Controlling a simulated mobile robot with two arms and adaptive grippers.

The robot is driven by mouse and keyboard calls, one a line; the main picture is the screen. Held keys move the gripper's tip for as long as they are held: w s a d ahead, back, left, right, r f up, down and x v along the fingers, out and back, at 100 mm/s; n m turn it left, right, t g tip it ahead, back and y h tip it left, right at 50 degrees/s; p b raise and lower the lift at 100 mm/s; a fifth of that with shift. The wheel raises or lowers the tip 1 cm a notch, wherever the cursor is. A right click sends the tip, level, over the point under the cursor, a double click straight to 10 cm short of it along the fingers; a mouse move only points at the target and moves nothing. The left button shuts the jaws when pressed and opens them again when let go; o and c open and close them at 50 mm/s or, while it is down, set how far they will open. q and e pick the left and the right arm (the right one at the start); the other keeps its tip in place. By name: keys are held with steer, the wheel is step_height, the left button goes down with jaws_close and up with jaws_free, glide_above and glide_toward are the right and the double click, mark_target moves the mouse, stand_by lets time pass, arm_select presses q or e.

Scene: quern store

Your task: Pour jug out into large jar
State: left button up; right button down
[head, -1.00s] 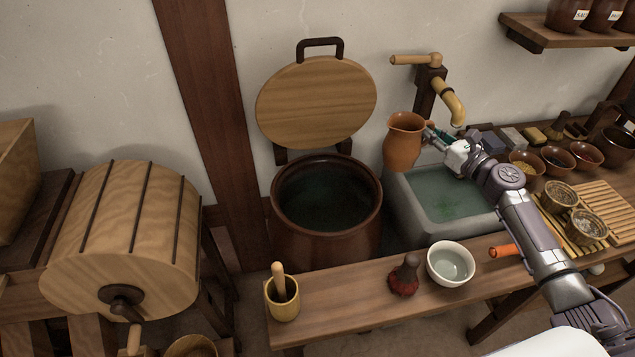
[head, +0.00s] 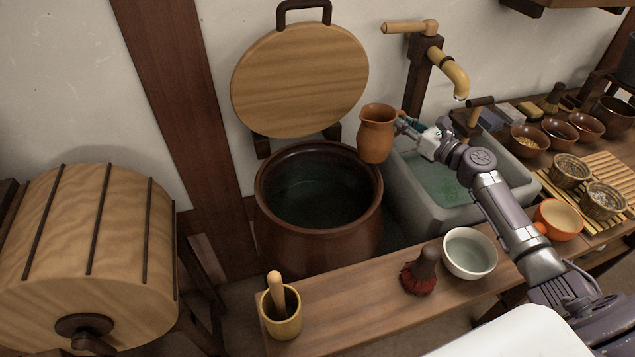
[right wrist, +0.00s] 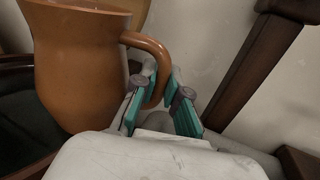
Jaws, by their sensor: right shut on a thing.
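The orange-brown clay jug (head: 375,138) is upright in the air at the right rim of the large jar. My right gripper (head: 408,124) is shut on its handle, which shows between the teal finger pads in the right wrist view (right wrist: 156,88); the jug body (right wrist: 75,65) is to the left there. The large dark-brown jar (head: 318,240) stands open with dark contents inside, its round wooden lid (head: 300,80) tilted up behind it. The jug's contents are hidden. My left gripper is in neither view.
A stone sink (head: 408,203) with greenish water and a wooden tap (head: 447,68) is right of the jar. The bench (head: 350,313) in front holds a mortar (head: 283,325), a red brush (head: 420,275) and a white bowl (head: 470,252). A wooden drum (head: 90,240) stands left.

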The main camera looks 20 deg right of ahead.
mark_target(382, 105)
steer(key=shift+r, duration=0.2)
steer(key=shift+a, duration=0.15)
steer(key=shift+s+a+r+n+p, duration=0.1)
steer(key=shift+a+r+n+p, duration=0.4)
steer(key=shift+n, duration=0.7)
steer(key=shift+a+r+n+g+p, duration=0.3)
steer(key=shift+a+r+n+p, duration=0.3)
steer(key=shift+a+n, duration=0.25)
steer(key=a+r+n+p, duration=0.1)
steer(key=r+p, duration=0.1)
steer(key=p, duration=0.1)
steer(key=shift+s+a+r+n+h, duration=0.15)
steer(key=shift+a+r+n+h, duration=0.05)
steer(key=shift+a+n+h, duration=0.2)
steer(key=shift+a+n+p, duration=0.25)
steer(key=shift+a+p, duration=0.1)
steer(key=shift+p, duration=0.25)
steer(key=a+n+p, duration=0.1)
steer(key=p, duration=0.2)
steer(key=a+r+n+h+p, duration=0.1)
steer(key=n+p, duration=0.1)
steer(key=p, duration=0.1)
steer(key=shift+s+a+g, duration=0.15)
steer(key=shift+a+g, duration=0.15)
steer(key=shift+g, duration=0.1)
steer(key=shift+a+f+n+p, duration=0.15)
steer(key=shift+a+n+p, duration=0.65)
steer(key=shift+p, duration=1)
